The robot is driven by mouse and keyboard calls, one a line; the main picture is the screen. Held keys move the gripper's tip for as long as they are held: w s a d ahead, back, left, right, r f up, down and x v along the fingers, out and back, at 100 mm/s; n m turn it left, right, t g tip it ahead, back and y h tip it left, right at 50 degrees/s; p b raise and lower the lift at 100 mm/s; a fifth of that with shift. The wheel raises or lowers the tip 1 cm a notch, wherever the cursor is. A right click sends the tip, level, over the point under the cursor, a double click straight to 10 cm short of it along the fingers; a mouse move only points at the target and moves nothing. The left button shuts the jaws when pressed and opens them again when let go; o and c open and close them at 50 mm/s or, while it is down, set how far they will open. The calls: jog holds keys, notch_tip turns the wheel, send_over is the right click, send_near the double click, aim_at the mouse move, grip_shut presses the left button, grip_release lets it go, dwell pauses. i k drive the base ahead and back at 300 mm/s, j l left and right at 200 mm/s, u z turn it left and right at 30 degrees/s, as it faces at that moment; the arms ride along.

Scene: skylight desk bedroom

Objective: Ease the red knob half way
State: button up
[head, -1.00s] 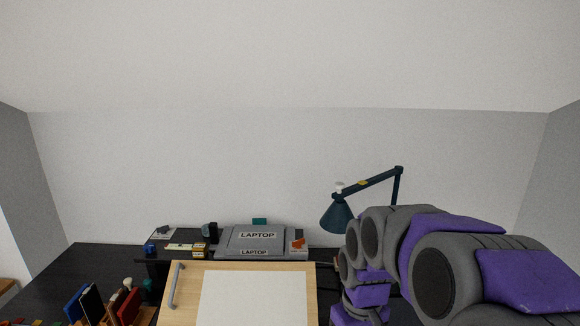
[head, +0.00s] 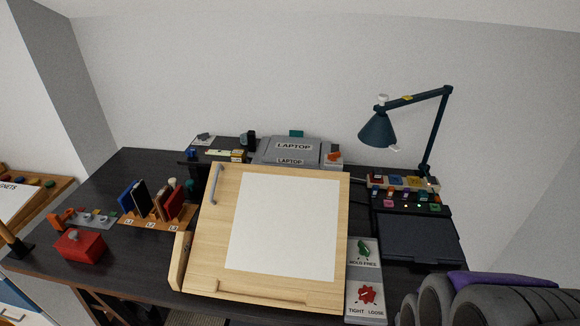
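The red knob (head: 367,294) is a lobed red piece on a pale plate beside the lower right corner of the tilted drawing board (head: 210,262). The plate's lettering reads "TIGHT LOOSE". Just above it is a second plate with a green lever (head: 362,253), lettered "HOLD FREE". My arm's grey and purple links show at the bottom right of the head view, to the right of the red knob and apart from it in the picture. My gripper is out of the frame, so its fingers cannot be seen.
A black tablet-like slab (head: 420,240) lies right of the plates, below a strip of coloured buttons (head: 408,205). A dark blue lamp (head: 378,130) stands behind. A grey laptop (head: 292,150) is behind the board. A red box (head: 79,246) and a book rack (head: 152,216) are left.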

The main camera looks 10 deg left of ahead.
aim_at(367, 295)
jog(key=k+u, duration=0.1)
jog(key=k, duration=0.3)
jog(key=k+j+u, duration=0.15)
jog(key=k, duration=0.3)
jog(key=k+j+u, duration=0.1)
jog(key=k, duration=0.3)
jog(key=k+j+u, duration=0.15)
jog(key=k, duration=0.25)
jog(key=j, duration=0.05)
